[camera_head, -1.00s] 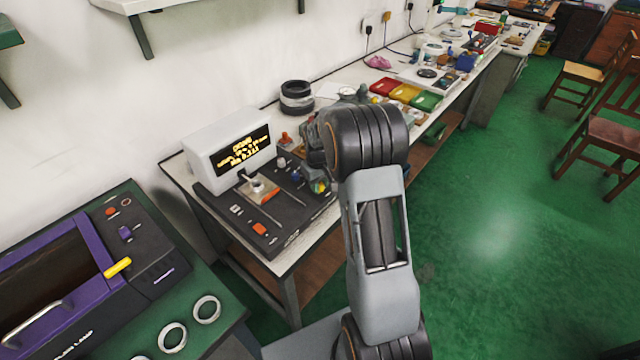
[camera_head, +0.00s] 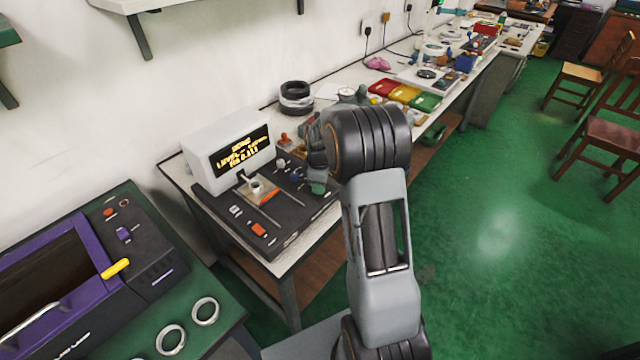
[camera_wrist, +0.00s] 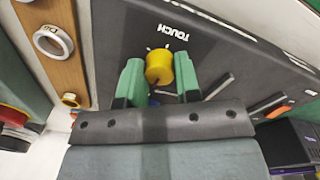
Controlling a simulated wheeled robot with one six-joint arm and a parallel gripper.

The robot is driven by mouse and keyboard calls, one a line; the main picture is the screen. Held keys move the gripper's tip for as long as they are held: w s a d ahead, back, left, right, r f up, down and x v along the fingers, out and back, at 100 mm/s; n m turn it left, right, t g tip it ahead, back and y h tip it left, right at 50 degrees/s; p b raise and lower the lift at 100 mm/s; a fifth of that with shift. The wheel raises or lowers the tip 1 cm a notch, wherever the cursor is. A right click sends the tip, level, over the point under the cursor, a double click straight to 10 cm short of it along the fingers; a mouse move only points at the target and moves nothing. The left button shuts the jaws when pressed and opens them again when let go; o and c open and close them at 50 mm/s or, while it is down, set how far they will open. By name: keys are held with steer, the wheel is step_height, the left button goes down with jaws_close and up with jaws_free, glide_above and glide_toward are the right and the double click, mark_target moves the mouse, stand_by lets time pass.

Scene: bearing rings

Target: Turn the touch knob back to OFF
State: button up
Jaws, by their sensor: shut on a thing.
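The touch knob (camera_wrist: 158,67) is a round yellow knob on a dark panel, next to the white word TOUCH in the wrist view. My gripper (camera_wrist: 159,75) has its two green fingers on either side of the knob and is shut on it. In the head view my gripper (camera_head: 318,186) is at the right part of the dark control panel (camera_head: 283,236), and the knob is hidden there. Which mark the knob points to is hard to tell. A white display box (camera_head: 205,150) stands behind the panel with blurred yellow text on its screen.
On the panel are an orange switch (camera_head: 258,229) and a small metal cup-like part (camera_head: 256,187). Black rings (camera_head: 295,92) are stacked at the back of the bench. A purple-framed machine (camera_head: 95,240) stands at left, with loose metal rings (camera_head: 171,338) before it.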

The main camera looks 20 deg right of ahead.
steer(key=shift+w+r+n, duration=0.15)
steer(key=shift+n, duration=0.25)
stand_by(0.3)
steer(key=o, duration=0.9)
steer(key=r, duration=1.3)
steer(key=shift+s+a+r, duration=0.15)
steer(key=shift+s+r, duration=0.15)
